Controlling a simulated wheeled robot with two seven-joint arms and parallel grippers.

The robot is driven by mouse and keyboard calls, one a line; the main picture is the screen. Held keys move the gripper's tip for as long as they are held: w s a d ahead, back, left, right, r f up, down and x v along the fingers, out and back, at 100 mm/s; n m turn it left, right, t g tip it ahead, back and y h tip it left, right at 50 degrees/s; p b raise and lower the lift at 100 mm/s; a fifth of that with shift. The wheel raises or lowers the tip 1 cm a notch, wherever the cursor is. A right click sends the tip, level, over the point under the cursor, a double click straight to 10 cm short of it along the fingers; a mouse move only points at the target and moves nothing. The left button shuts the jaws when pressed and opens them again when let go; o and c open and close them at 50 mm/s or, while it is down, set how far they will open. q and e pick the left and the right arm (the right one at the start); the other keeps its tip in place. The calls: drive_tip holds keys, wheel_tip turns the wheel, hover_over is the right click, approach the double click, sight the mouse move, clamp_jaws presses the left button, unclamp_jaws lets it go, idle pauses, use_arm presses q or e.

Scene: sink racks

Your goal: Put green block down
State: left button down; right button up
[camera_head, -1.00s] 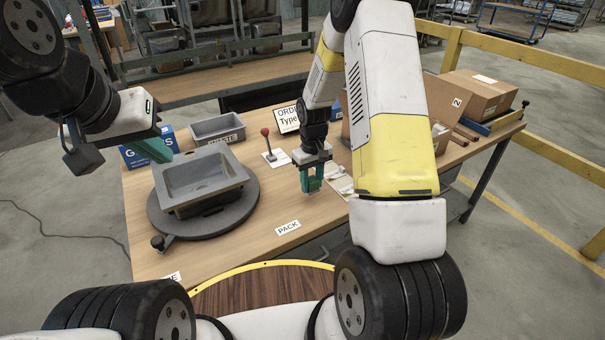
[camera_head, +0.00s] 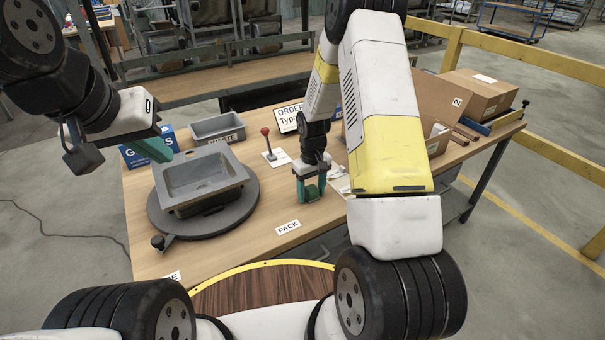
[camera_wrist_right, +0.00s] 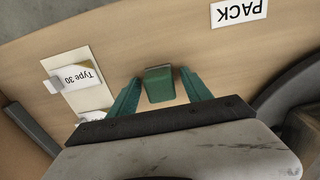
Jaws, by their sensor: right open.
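The green block (camera_wrist_right: 159,84) shows in the right wrist view between the two teal fingers of my right gripper (camera_wrist_right: 160,74), with a gap on each side. My right gripper is open. In the head view, my right gripper (camera_head: 311,190) is low over the wooden table, right of the sink; the block there is hard to separate from the teal fingers. The block appears to rest on the table, though its underside is hidden. My left gripper (camera_head: 157,148) hangs by the left rear of the sink; its finger gap cannot be made out.
A grey sink (camera_head: 203,178) sits on a round dark turntable (camera_head: 245,207). A red-knobbed lever (camera_head: 266,140), a grey bin (camera_head: 217,127) and an order sign (camera_head: 287,118) stand behind. A PACK label (camera_wrist_right: 239,11) lies nearby. Cardboard boxes (camera_head: 477,95) are at right. Bare table lies around the block.

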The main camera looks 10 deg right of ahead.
wheel_tip(320, 180, up, 13)
wheel_tip(320, 180, up, 15)
drive_tip(key=m+t+y, duration=0.1)
drive_tip(key=m+t, duration=0.1)
drive_tip(key=t, duration=0.1)
hover_over(311, 188)
drive_tip(key=s, duration=0.9)
drive_tip(key=s+a+r+t, duration=0.1)
drive_tip(key=s+r, duration=0.3)
drive_tip(key=s, duration=0.3)
drive_tip(key=s+a+r+m+t+y, duration=0.1)
drive_tip(key=s+r, duration=0.3)
drive_tip(key=s, duration=0.4)
drive_tip(key=shift+s+t, duration=0.15)
drive_tip(key=shift+t, duration=0.45)
drive_tip(key=shift+o, duration=0.5)
